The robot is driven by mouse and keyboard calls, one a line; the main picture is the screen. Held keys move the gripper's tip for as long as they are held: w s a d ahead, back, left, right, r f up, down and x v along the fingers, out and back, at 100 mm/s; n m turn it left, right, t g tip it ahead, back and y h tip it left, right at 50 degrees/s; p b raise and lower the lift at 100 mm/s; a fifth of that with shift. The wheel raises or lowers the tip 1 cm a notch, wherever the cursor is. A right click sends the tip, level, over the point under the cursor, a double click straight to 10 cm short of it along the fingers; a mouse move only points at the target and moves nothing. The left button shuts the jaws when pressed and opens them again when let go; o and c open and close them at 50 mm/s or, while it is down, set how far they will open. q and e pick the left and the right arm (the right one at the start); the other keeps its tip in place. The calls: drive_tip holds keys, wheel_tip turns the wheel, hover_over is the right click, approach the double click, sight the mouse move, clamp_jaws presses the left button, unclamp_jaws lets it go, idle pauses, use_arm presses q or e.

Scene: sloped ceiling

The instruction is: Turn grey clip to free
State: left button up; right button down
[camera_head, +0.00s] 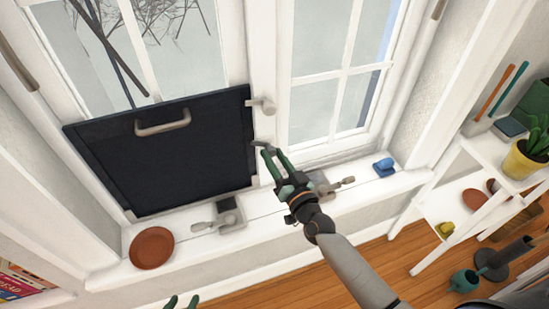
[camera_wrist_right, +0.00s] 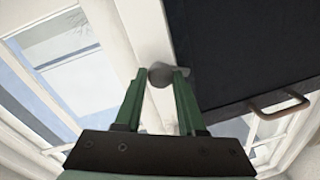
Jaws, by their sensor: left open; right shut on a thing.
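A black panel (camera_head: 160,155) with a grey handle (camera_head: 163,123) stands against the left window. One grey clip (camera_head: 263,104) sits on the white post at the panel's upper right edge. My right gripper (camera_head: 267,152) is shut on a lower grey clip (camera_head: 259,144) by the panel's right edge. In the right wrist view this clip (camera_wrist_right: 163,75) sits between the green fingertips, against the white post and beside the black panel (camera_wrist_right: 235,50). The fingers partly hide it. My left gripper (camera_head: 181,302) is open and empty at the bottom edge; only its green tips show.
The sill carries a brown saucer (camera_head: 151,248), grey window handles (camera_head: 226,214) (camera_head: 326,184) and a blue object (camera_head: 384,167). A white shelf (camera_head: 452,203) with a yellow plant pot (camera_head: 521,162) stands at the right. Wooden floor (camera_head: 400,258) lies below.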

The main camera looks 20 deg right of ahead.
drive_tip(key=m, duration=0.3)
drive_tip(key=m+b, duration=0.1)
drive_tip(key=m, duration=0.2)
drive_tip(key=shift+f+t+h, duration=0.15)
drive_tip(key=shift+t+h, duration=0.15)
drive_tip(key=m, duration=0.2)
drive_tip(key=shift+a+m+b, duration=0.1)
drive_tip(key=shift+m+b, duration=0.2)
drive_tip(key=shift+m, duration=0.1)
drive_tip(key=shift+m+t+h, duration=0.3)
drive_tip(key=shift+m+h, duration=0.2)
drive_tip(key=shift+m, duration=1.3)
drive_tip(key=shift+m+b, duration=0.3)
drive_tip(key=c, duration=0.5)
unclamp_jaws()
drive_tip(key=shift+s, duration=0.1)
drive_tip(key=s+f, duration=0.1)
drive_tip(key=s, duration=1.1)
drive_tip(key=shift+s+d+f, duration=0.15)
drive_tip(key=shift+d+f, duration=0.1)
drive_tip(key=shift+d, duration=0.05)
